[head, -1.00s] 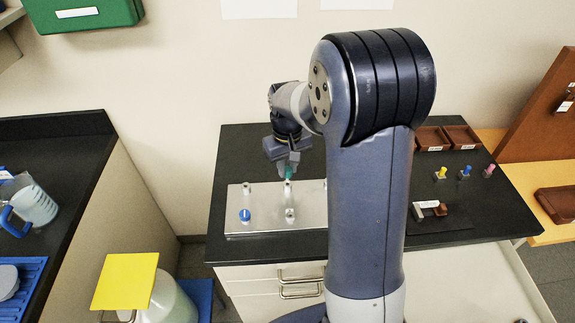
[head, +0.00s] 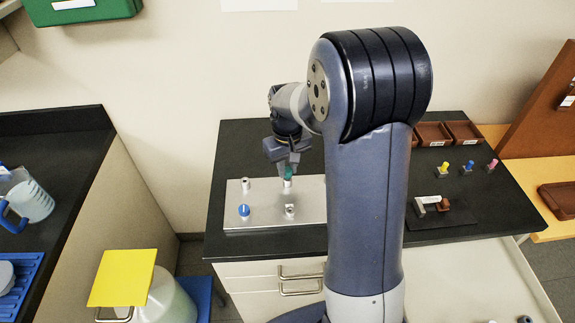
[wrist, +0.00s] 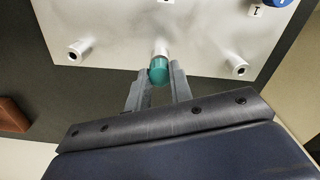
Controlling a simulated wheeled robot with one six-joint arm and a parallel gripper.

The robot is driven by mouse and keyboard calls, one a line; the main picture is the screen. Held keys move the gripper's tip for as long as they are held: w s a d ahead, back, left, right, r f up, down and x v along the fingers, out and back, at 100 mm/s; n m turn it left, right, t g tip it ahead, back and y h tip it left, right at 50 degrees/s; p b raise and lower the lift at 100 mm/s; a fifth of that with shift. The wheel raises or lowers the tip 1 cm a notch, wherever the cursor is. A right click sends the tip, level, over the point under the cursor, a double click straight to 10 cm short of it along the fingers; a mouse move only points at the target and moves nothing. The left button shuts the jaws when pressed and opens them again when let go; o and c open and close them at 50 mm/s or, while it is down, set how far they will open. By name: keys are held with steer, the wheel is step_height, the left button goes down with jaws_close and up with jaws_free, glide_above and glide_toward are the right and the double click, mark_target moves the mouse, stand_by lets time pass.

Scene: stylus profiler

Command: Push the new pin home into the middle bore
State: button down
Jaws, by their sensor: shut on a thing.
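The new pin (wrist: 158,71) has a green head and sits between the two fingers of my gripper (wrist: 159,82), which is shut on it. In the head view the green pin (head: 288,173) stands at the back middle of a metal plate (head: 262,213). Below the green head, the pale middle bore post (wrist: 161,48) shows; the pin is in line with it. How deep the pin sits in the bore cannot be told. Two other bore posts stand on either side, one to the left (wrist: 76,50) and one to the right (wrist: 237,67) in the wrist view.
A blue knob (head: 244,211) and another fitting (head: 290,211) stand on the plate's front part.

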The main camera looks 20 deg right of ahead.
mark_target(287, 170)
steer(key=shift+f+b, duration=0.35)
steer(key=shift+f, duration=0.25)
steer(key=c, duration=1.2)
jaws_free()
steer(key=shift+r, duration=0.1)
steer(key=shift+c, duration=0.4)
step_height(287, 170, up, 7)
steer(key=p, duration=0.5)
steer(key=shift+p, duration=0.3)
step_height(287, 170, up, 11)
steer(key=b, duration=0.1)
steer(key=shift+b, duration=0.3)
